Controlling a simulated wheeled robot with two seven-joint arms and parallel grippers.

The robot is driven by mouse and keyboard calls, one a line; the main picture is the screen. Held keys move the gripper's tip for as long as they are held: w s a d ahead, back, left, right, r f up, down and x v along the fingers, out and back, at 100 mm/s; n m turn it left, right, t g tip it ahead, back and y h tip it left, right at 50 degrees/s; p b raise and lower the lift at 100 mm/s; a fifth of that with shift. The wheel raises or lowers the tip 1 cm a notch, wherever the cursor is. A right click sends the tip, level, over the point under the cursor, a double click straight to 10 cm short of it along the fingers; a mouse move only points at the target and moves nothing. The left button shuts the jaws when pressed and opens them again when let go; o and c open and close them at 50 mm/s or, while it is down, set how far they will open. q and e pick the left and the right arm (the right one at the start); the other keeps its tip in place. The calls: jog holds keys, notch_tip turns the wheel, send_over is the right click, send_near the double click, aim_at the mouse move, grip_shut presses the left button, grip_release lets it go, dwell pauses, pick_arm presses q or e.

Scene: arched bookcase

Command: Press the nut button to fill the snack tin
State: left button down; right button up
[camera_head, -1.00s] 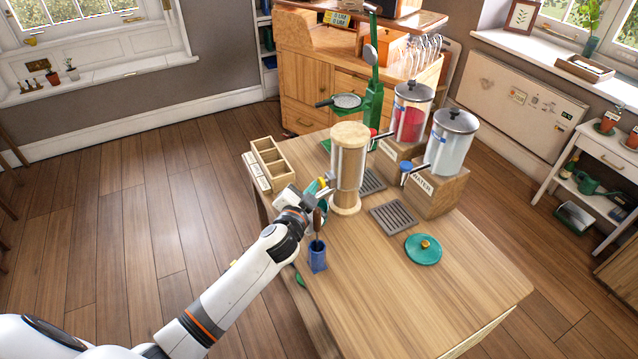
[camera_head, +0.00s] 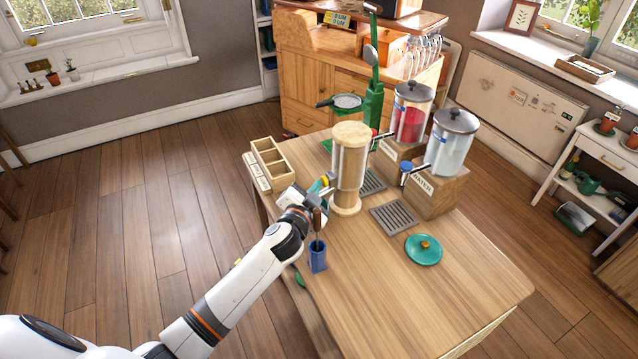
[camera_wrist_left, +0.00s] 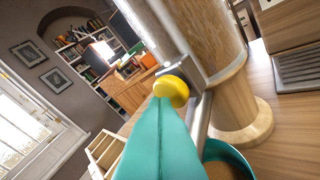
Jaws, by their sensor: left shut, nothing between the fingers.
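The nut dispenser (camera_head: 349,165), a clear cylinder with wooden top and base, stands upright on the table; its lower part fills the wrist view (camera_wrist_left: 208,35). Its round yellow button (camera_wrist_left: 172,90) sticks out on a metal bracket and shows small in the head view (camera_head: 325,180). My left gripper (camera_wrist_left: 163,103) has teal fingers shut together, empty, their tips at the button; I cannot tell whether they touch it. A teal tin (camera_wrist_left: 228,150) with a brownish inside stands below, beside the dispenser base, partly cut off. My right gripper is not in view.
A blue cup (camera_head: 318,258) with a brown-handled tool stands close to my left wrist. A divided wooden box (camera_head: 270,160) is behind. Water (camera_head: 451,150) and red-drink (camera_head: 410,118) dispensers, a drip grate (camera_head: 393,217) and a teal lid (camera_head: 424,250) are to the right. The front table is clear.

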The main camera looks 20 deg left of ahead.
pick_arm(q)
jog(key=shift+s, duration=0.1)
jog(key=shift+s+a+p, duration=0.3)
jog(key=shift+s+a, duration=0.4)
jog(key=s+a, duration=0.1)
jog(key=s, duration=0.1)
jog(key=s+a+p, duration=0.1)
jog(key=a, duration=0.1)
jog(key=shift+s+a, duration=0.2)
jog(key=shift+s, duration=0.2)
dwell(2.4)
jog(key=s+n+p, duration=0.1)
jog(key=n, duration=0.4)
jog(key=s+a+n+p, duration=0.1)
jog(key=n+p, duration=0.1)
jog(key=n, duration=0.4)
jog(key=a+n+p, duration=0.1)
jog(key=n, duration=0.5)
jog(key=shift+s+a+t+p, duration=0.2)
jog(key=shift+s+t+p, duration=0.2)
